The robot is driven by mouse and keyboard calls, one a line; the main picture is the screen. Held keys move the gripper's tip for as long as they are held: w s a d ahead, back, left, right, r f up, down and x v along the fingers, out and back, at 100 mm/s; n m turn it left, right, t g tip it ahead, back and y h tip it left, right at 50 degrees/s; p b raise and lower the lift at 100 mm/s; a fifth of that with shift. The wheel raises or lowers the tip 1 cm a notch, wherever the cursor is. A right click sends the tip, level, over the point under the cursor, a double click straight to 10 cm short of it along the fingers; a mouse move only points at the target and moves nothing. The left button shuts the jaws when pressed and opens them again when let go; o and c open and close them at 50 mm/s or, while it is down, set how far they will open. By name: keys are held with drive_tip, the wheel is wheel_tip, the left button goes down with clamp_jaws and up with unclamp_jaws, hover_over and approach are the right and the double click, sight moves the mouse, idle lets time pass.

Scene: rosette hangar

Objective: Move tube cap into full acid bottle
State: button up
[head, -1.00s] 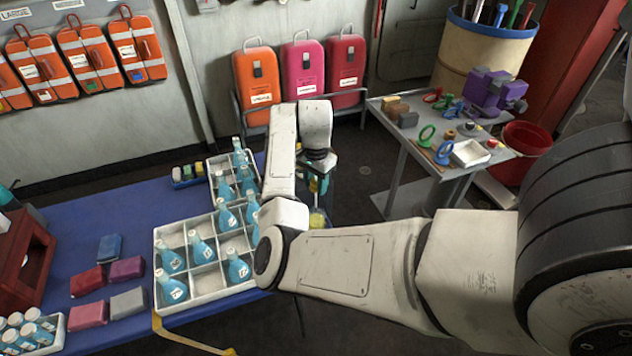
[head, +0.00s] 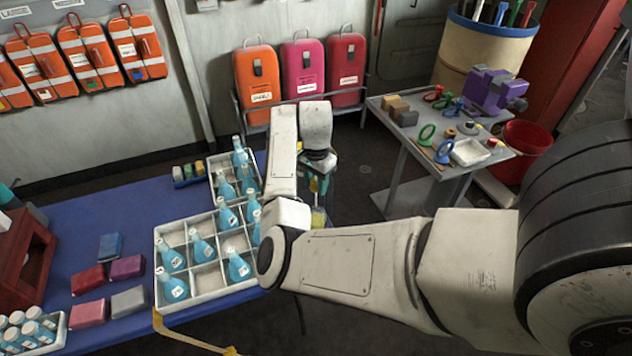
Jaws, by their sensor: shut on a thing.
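My gripper (head: 318,188) points down just past the right edge of the blue table, partly behind my own arm. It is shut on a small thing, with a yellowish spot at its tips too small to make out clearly. A yellow thing (head: 318,217) shows just below the gripper, and my arm partly hides it. I cannot tell whether the two touch. Several bottles with light blue contents (head: 173,288) stand in a white divided tray (head: 207,283). I cannot tell which bottle is the full acid bottle, and I cannot clearly pick out the tube cap.
The blue table (head: 75,225) also holds coloured blocks (head: 127,267) and a rack of white-capped bottles (head: 35,325). A grey cart (head: 385,128) with tools and a white dish stands at the right. Orange and red cases (head: 303,75) stand along the wall. Floor shows between table and cart.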

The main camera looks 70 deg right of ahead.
sight(316, 192)
drive_tip(key=shift+f, duration=0.1)
drive_tip(key=shift+f+b, duration=0.95)
drive_tip(key=shift+f, duration=0.95)
drive_tip(key=shift+f, duration=0.15)
drive_tip(key=shift+f+b, duration=1.25)
drive_tip(key=shift+f, duration=0.9)
drive_tip(key=o, duration=1.1)
drive_tip(key=shift+o, duration=0.5)
